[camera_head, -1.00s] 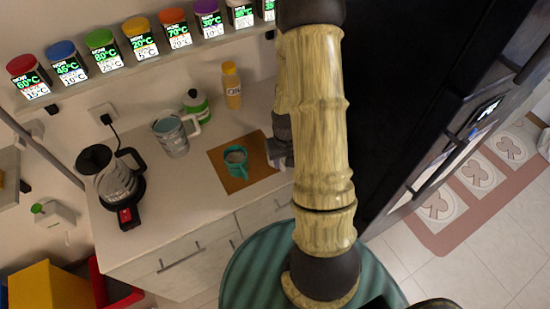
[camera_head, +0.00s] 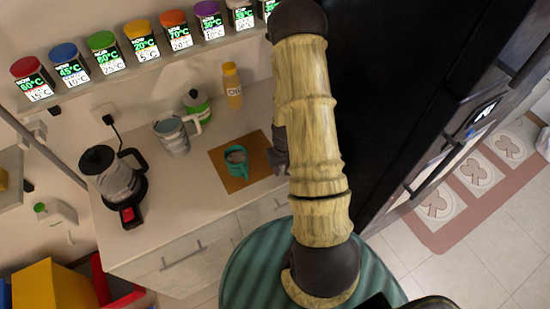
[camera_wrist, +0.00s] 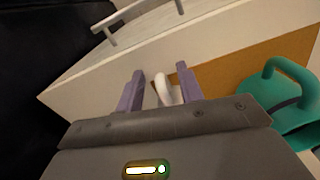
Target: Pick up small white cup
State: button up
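A small white cup (camera_wrist: 163,88) shows in the wrist view only as a curved white handle and a bit of its body between my fingers. The rest of it is hidden behind my gripper, and in the head view my arm hides it. My gripper (camera_wrist: 160,72) is open, one finger on each side of the white handle, with a gap visible beside it. In the head view my gripper (camera_head: 280,152) is partly hidden by my arm, at the right edge of the brown mat (camera_head: 222,172).
A teal cup (camera_head: 236,160) stands on the mat, close to the right of my gripper in the wrist view (camera_wrist: 290,92). A glass pitcher (camera_head: 172,137), kettle (camera_head: 118,180), oil bottle (camera_head: 232,85) and green-white bottle (camera_head: 197,105) stand on the counter. A dark fridge (camera_head: 400,90) is at right.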

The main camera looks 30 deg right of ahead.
jog(key=shift+c, duration=0.5)
grip_shut()
jog(key=shift+r, duration=0.15)
notch_tip(320, 180, up, 10)
jog(key=shift+f+b, duration=0.1)
jog(key=shift+b, duration=0.75)
